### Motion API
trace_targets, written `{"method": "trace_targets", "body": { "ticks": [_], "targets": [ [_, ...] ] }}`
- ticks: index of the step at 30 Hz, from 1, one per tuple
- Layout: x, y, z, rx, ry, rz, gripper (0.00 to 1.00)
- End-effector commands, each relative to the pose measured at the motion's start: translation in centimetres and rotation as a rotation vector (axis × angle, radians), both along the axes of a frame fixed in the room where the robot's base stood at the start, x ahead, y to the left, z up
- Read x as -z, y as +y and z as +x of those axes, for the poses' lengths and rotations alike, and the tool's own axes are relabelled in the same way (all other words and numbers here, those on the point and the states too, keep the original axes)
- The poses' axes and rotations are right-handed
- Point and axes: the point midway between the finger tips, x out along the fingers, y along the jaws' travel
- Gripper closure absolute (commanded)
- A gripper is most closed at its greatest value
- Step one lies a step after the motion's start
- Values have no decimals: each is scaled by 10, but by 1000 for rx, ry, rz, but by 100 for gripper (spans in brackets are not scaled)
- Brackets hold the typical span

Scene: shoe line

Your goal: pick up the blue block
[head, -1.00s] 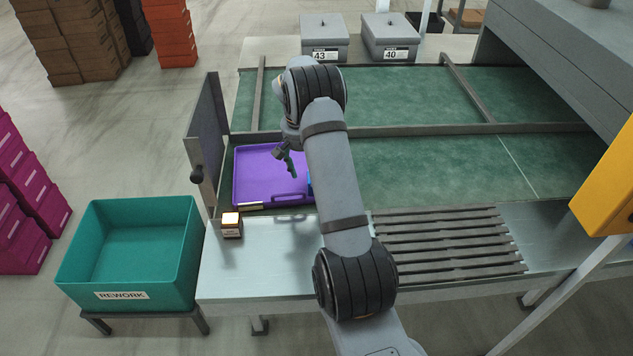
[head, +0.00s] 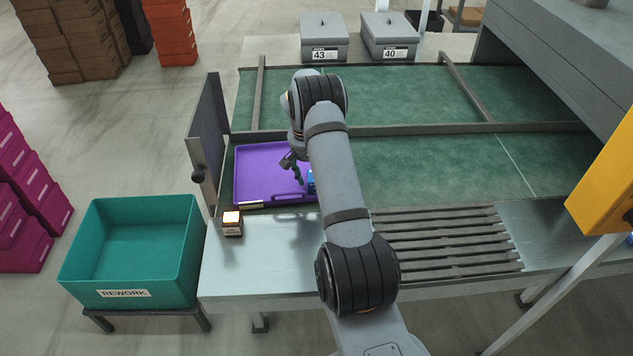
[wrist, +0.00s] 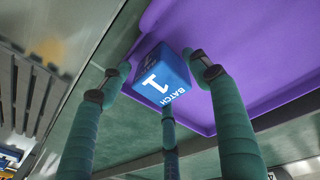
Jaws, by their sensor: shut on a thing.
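The blue block (wrist: 160,76), marked "BATCH 1", sits between the green fingers of my gripper (wrist: 155,78) in the wrist view. My gripper is shut on it. In the head view a small part of the blue block (head: 310,180) shows at the right end of the purple tray, mostly hidden by my arm. My gripper (head: 302,178) points down there. I cannot tell whether the block touches the surface below.
The purple tray (head: 262,165) lies on the green belt (head: 430,165). A small box with a lit top (head: 232,224) stands on the metal ledge. A teal REWORK bin (head: 130,255) is at left, slatted rollers (head: 445,240) at right. Another blue thing (wrist: 9,157) shows in the wrist view.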

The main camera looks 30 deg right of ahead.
Motion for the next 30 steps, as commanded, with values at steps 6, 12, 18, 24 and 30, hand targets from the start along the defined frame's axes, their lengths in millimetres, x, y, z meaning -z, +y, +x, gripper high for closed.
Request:
{"method": "trace_targets", "body": {
  "ticks": [6, 12, 18, 24, 30],
  "targets": [
    [4, 2, 2, -4, -4, 2, 61],
    [4, 2, 1, -3, -2, 2, 73],
    [4, 2, 1, -3, 0, 3, 85],
    [4, 2, 0, -2, 1, 4, 96],
    [4, 2, 0, -2, 1, 3, 100]
  ]
}}
